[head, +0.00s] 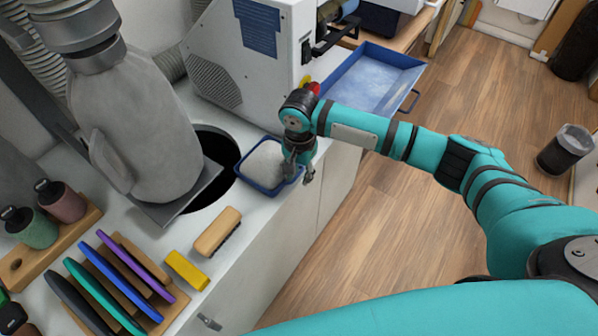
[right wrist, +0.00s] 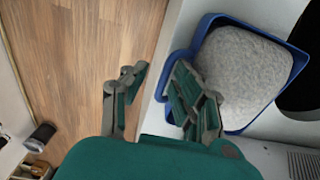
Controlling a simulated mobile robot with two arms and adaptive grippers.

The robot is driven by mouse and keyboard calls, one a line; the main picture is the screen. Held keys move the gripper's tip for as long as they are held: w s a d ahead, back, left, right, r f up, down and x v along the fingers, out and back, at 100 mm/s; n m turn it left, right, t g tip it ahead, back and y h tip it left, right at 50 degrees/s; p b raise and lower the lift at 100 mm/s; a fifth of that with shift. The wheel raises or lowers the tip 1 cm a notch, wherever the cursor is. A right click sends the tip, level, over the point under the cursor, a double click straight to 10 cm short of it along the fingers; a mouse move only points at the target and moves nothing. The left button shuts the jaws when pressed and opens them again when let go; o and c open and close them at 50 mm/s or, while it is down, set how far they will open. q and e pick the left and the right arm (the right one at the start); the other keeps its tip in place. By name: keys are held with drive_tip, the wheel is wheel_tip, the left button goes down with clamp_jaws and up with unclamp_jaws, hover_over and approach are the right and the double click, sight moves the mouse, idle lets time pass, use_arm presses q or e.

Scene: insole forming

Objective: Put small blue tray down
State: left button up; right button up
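The small blue tray (head: 268,189) rests on the white counter beside the round dark hole and holds a pale grey, rough-looking filling (head: 265,160). In the right wrist view the tray (right wrist: 181,56) is at the upper right. My right gripper (head: 304,172) is at the tray's right edge, by the counter's front edge. Its two fingers (right wrist: 160,92) are spread apart, with nothing visible between them. One finger overlaps the tray's near rim in the picture; I cannot tell if it touches. My left gripper is not in view.
A larger blue tray (head: 393,61) sits by the white machine (head: 213,55). A brush (head: 218,232), a yellow block (head: 187,269) and a rack of coloured plates (head: 113,285) stand on the near counter. A grey covered form (head: 135,130) hangs left of the hole. Open wood floor lies to the right.

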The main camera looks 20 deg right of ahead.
drive_tip(key=shift+r, duration=0.15)
wheel_tip(320, 180, up, 12)
drive_tip(key=b, duration=0.2)
idle(0.6)
